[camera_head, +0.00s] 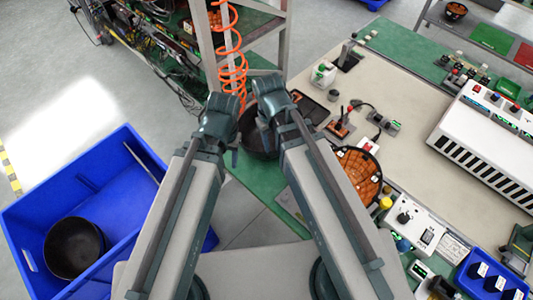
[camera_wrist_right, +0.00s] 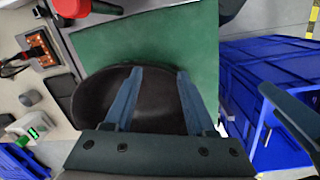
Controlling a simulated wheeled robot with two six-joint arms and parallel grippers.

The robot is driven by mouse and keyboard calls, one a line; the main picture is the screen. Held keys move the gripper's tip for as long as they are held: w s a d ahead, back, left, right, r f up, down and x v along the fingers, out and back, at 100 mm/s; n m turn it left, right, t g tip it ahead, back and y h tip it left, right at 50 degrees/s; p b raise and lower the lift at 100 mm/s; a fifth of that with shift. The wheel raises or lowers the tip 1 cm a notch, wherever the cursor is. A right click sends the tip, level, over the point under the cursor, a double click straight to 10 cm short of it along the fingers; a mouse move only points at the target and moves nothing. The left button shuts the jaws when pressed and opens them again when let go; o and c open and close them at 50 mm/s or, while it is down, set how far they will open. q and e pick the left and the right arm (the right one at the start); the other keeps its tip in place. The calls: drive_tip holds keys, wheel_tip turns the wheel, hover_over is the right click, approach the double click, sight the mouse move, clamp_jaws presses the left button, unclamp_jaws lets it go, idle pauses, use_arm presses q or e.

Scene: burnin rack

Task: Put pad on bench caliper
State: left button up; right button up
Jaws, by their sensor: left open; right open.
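I cannot pick out a caliper for certain. A flat black rectangular pad-like piece (camera_head: 311,107) lies on the bench near its left edge; it also shows at left in the right wrist view (camera_wrist_right: 62,92). My right gripper (camera_head: 268,138) is above a dark round bowl (camera_head: 250,143) at the bench's green edge. In the right wrist view its two fingers (camera_wrist_right: 160,72) are apart, with the bowl (camera_wrist_right: 95,95) behind them and nothing visibly held. My left gripper (camera_head: 231,148) is just left of it, partly hidden by its arm; no object shows in it.
A blue bin (camera_head: 75,180) with a dark bowl (camera_head: 73,247) stands at left. An orange coiled hose (camera_head: 232,60) hangs ahead.

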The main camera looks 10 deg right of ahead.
drive_tip(key=shift+m, duration=0.3)
drive_tip(key=s+a, duration=0.1)
drive_tip(key=s, duration=0.1)
drive_tip(key=s+a, duration=0.2)
drive_tip(key=shift+s, duration=0.2)
